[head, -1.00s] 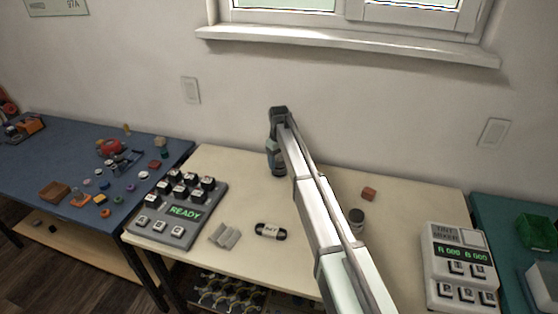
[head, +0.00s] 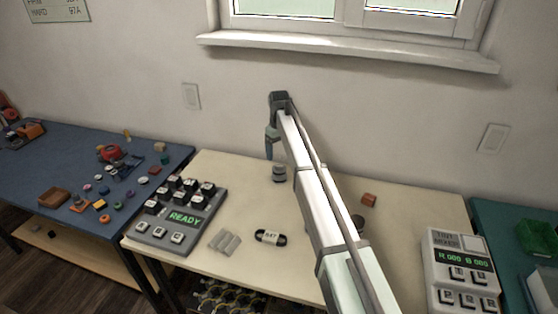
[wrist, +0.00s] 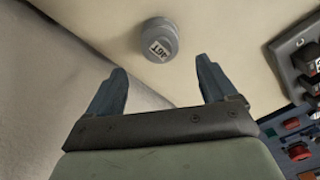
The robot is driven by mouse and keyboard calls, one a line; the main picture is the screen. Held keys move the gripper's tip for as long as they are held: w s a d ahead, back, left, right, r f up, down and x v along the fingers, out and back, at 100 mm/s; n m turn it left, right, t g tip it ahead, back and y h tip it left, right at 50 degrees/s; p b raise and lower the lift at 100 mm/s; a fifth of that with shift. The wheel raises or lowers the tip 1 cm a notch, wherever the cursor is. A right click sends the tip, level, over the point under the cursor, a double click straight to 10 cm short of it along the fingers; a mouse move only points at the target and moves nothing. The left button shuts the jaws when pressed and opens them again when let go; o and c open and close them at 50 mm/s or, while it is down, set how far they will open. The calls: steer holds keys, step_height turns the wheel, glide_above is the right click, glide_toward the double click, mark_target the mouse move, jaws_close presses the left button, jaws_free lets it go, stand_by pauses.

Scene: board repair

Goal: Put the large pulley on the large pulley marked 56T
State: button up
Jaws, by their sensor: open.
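A grey round pulley or short stack of pulleys (head: 279,173) sits on the cream table near the wall. In the wrist view the grey pulley (wrist: 158,40) has a white label with dark marks ending in T; I cannot read the number surely. I see two round tiers there, but cannot tell whether they are separate parts. My gripper (head: 268,150) is above and slightly left of it in the head view. In the wrist view my gripper (wrist: 163,78) is open, its fingers empty and apart from the pulley.
A dark round part (head: 358,221) is partly hidden by my arm. An orange-brown block (head: 369,200), a black labelled item (head: 270,237), grey bars (head: 225,242) and a READY keypad (head: 178,215) are on the table. A display box (head: 458,270) stands at right. The blue table (head: 60,160) is cluttered.

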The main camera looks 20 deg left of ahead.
mark_target(279, 165)
step_height(279, 165, up, 4)
steer(key=shift+r, duration=0.2)
